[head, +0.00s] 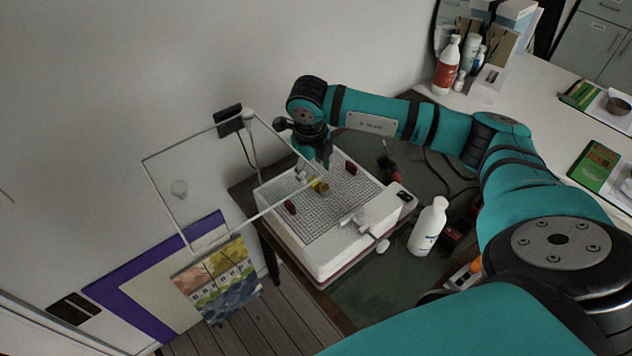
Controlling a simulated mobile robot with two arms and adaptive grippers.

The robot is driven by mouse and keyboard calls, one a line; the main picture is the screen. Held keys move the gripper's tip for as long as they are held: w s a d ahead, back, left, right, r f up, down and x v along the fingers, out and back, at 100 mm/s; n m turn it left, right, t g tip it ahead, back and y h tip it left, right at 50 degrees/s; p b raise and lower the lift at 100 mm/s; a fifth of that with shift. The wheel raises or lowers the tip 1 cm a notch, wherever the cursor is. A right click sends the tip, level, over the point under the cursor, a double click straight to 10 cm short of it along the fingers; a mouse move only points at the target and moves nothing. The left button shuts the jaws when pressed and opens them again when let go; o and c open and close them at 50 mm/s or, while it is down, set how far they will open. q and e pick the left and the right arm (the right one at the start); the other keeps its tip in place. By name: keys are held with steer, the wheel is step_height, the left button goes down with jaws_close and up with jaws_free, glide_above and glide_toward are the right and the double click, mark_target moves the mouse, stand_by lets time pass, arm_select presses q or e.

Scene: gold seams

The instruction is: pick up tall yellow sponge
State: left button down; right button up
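A small yellow piece (320,186), which may be the tall yellow sponge, is on the gridded top of a white machine (335,262). It is too small here to tell its full shape. My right arm comes in from the right, and its gripper (321,163) points down just above and beside the yellow piece. The fingers are small and partly overlapped, so I cannot tell whether they are open or shut or touch the piece. My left gripper is not in view.
A clear panel (163,190) stands at the machine's left. Two dark red blocks (350,168) (290,207) sit on the grid. A white bottle (428,226) stands at its right. A red-labelled bottle (447,66) is on the back counter.

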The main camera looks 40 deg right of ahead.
mark_target(317, 186)
steer(key=f, duration=0.1)
steer(key=f+p, duration=0.1)
steer(key=f, duration=0.1)
steer(key=shift+w+d+f+p, duration=0.25)
steer(key=shift+d+f+p, duration=0.05)
steer(key=shift+d+p, duration=0.1)
steer(key=shift+w+f, duration=0.15)
steer(key=shift+f, duration=0.4)
steer(key=c, duration=0.8)
